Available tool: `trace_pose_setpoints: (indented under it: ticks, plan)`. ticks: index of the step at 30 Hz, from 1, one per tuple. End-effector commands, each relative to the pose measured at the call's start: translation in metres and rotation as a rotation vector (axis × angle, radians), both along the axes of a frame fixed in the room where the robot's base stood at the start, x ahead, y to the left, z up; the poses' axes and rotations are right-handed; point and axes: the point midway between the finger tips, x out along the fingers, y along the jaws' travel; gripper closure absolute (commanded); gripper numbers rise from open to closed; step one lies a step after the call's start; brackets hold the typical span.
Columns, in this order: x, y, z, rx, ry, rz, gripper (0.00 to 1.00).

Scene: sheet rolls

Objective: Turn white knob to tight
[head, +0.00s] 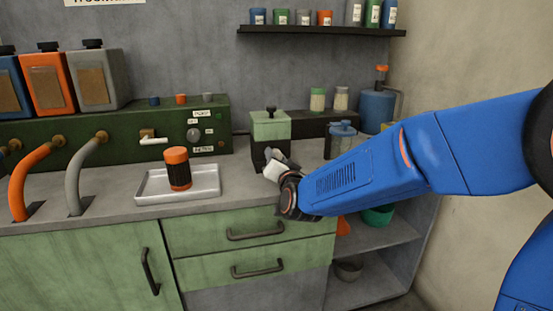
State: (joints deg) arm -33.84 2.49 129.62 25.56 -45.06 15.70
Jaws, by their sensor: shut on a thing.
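My gripper (279,164) reaches in from the right on the blue arm. Its grey jaws are at the front of a small dark box with a pale green top (270,124) and a black knob on its lid. A small white piece (272,172), which looks like the white knob, shows at the jaws, and my gripper is shut on it. The jaws hide part of it, and I cannot read its setting or any mark around it.
A metal tray (206,195) with an orange-capped dark jar (178,169) is left of my gripper. A green panel (105,140) with a white lever (153,140) and a grey dial (194,134) stands behind. A clear blue-lidded jar (342,136) is behind the arm.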

Motion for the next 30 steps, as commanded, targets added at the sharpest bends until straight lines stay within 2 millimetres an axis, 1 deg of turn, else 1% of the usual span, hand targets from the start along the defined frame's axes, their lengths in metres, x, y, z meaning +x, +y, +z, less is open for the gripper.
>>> trace_pose_setpoints:
  ticks: [30]
  plan:
    - [0.0006, -0.0014, -0.001, 0.928, 0.265, -0.001, 0.88]
